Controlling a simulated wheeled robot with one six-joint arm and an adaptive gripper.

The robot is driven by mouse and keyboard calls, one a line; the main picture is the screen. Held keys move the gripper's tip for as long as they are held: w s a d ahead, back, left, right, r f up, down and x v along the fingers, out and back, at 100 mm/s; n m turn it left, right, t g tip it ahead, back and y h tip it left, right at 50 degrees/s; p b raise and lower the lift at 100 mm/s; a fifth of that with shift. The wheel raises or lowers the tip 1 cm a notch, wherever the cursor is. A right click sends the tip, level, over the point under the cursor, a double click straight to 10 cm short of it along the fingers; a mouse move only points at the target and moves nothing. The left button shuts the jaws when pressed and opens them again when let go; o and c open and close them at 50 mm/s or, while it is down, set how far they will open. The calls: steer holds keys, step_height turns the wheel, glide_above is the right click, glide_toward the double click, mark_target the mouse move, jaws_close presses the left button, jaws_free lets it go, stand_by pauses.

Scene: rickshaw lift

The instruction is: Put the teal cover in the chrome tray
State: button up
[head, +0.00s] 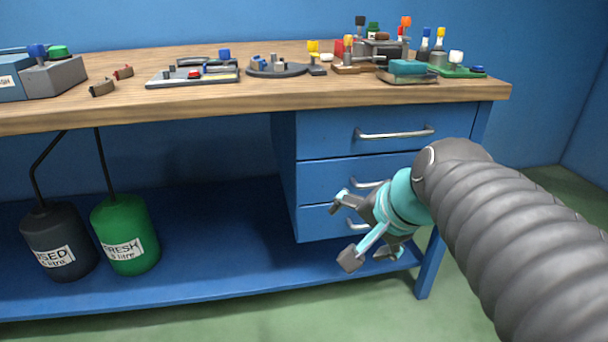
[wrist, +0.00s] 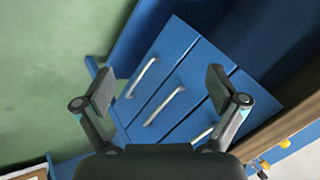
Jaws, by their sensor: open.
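A teal block-like piece (head: 407,68), which looks like the cover, sits on a low base near the right front of the wooden bench top. I cannot clearly pick out a chrome tray; a flat grey tray-like plate (head: 166,78) with small red and blue parts lies left of the middle. My gripper (head: 345,231) is open and empty in front of the blue drawers, below the bench top and well away from the teal piece. In the wrist view my gripper (wrist: 161,88) has its fingers spread before the drawer fronts.
Blue drawers (head: 335,140) with metal handles are shut under the bench top (head: 130,106). Several small coloured parts crowd its back right. A round dark base (head: 277,70) stands mid-bench. A dark canister (head: 58,235) and a green one (head: 125,225) stand on the lower shelf.

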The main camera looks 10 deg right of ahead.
steer(key=s+f+n+g+h, duration=0.1)
steer(key=s+f+n+h, duration=0.1)
steer(key=s+f+n, duration=0.5)
steer(key=s+n, duration=0.1)
steer(key=n, duration=0.1)
steer(key=shift+a+f+n+g, duration=0.2)
steer(key=shift+f+n+g, duration=0.05)
steer(key=shift+n+g, duration=0.05)
